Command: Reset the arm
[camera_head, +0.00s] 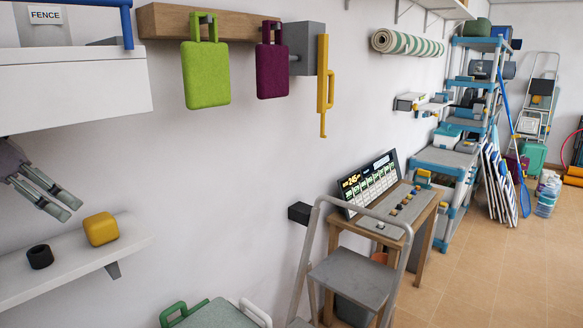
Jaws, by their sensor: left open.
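My left gripper (55,202) comes in from the left edge in the head view, with its two grey fingers apart. It is open and empty. It hangs in front of the wall, above the left end of a white wall shelf. It appears apart from the things on that shelf. My right gripper is not in view.
The white shelf (135,238) bears a yellow block (100,229) and a black ring-like piece (40,257). A white cabinet (75,88) is above. Green (205,75) and purple (271,72) bags hang on the wall. A step ladder (355,275) stands before a desk with a screen (368,183).

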